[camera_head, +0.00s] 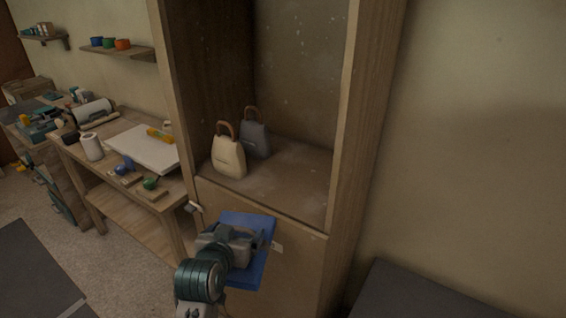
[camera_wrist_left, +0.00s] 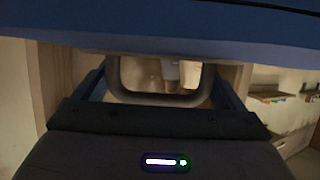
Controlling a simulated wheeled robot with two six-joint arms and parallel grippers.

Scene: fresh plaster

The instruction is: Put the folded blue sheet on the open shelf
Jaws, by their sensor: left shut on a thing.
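The folded blue sheet (camera_head: 259,262) is in front of the cabinet's lower doors, below shelf height. It also spans the top of the left wrist view (camera_wrist_left: 190,22). My left gripper (camera_head: 245,237) is shut on the sheet and holds it in the air. The open shelf (camera_head: 297,190) of the wooden cabinet is above and behind the sheet. A cream handbag (camera_head: 229,160) and a grey handbag (camera_head: 256,140) stand on its left part. The right part of the shelf is bare. My right gripper is not in view.
Wooden posts (camera_head: 361,120) frame the shelf at both sides, and closed doors (camera_head: 285,280) are below it. A workbench (camera_head: 176,184) with a white board, a paper roll and small tools stands at the left. A dark flat surface (camera_head: 420,296) is at lower right.

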